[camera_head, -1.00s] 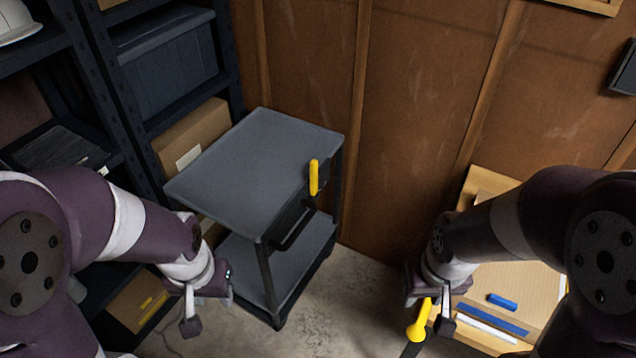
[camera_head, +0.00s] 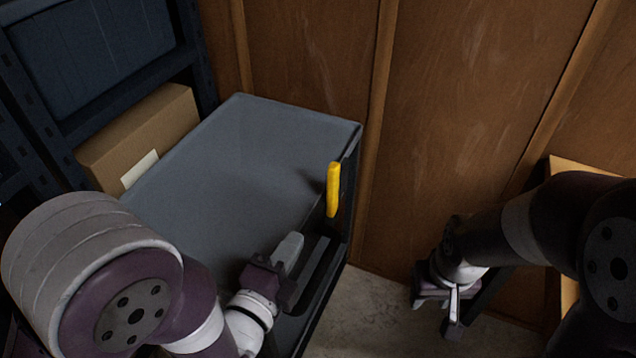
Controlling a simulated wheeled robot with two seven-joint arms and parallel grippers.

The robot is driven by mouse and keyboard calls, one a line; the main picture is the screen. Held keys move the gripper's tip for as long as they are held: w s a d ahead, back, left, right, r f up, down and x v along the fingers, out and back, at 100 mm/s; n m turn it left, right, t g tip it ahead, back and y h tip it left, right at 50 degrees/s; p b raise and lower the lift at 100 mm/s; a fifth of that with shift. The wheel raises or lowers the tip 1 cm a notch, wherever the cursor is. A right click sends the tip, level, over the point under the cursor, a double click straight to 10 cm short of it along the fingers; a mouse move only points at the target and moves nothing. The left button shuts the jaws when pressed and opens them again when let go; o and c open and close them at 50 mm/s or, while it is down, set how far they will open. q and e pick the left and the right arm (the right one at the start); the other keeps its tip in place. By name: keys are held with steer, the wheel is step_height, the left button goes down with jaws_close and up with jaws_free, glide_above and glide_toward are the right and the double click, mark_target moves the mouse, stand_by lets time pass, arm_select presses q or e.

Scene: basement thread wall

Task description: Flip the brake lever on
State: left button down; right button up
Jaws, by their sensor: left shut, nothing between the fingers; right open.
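The yellow brake lever (camera_head: 333,188) stands upright at the right side of the grey cart (camera_head: 215,165), near its top edge. My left gripper (camera_head: 290,250) is shut and empty. In the picture it lies below and to the left of the lever, over the cart's near right edge, with a gap between the two. My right gripper (camera_head: 452,310) hangs open to the right of the cart, well away from the lever. The base of the lever is partly hidden by the cart's edge.
A dark shelf rack with a blue-grey bin (camera_head: 95,45) and a cardboard box (camera_head: 140,135) stands close on the left. A brown wooden wall (camera_head: 470,100) is behind the cart. Bare concrete floor (camera_head: 375,315) shows between the cart and my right arm.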

arm_select(q)
steer(key=m, duration=0.1)
steer(key=b, duration=0.4)
glide_toward(331, 178)
steer(key=shift+t+h, duration=0.3)
steer(key=x, duration=0.4)
steer(key=f+x, duration=0.1)
steer(key=x, duration=0.1)
steer(key=shift+w, duration=0.4)
arm_select(e)
steer(key=f, duration=0.4)
steer(key=shift+w+a+f, duration=0.2)
steer(key=shift+w+f, duration=0.15)
arm_select(q)
steer(key=shift+r, duration=0.1)
arm_select(e)
steer(key=shift+r, duration=0.1)
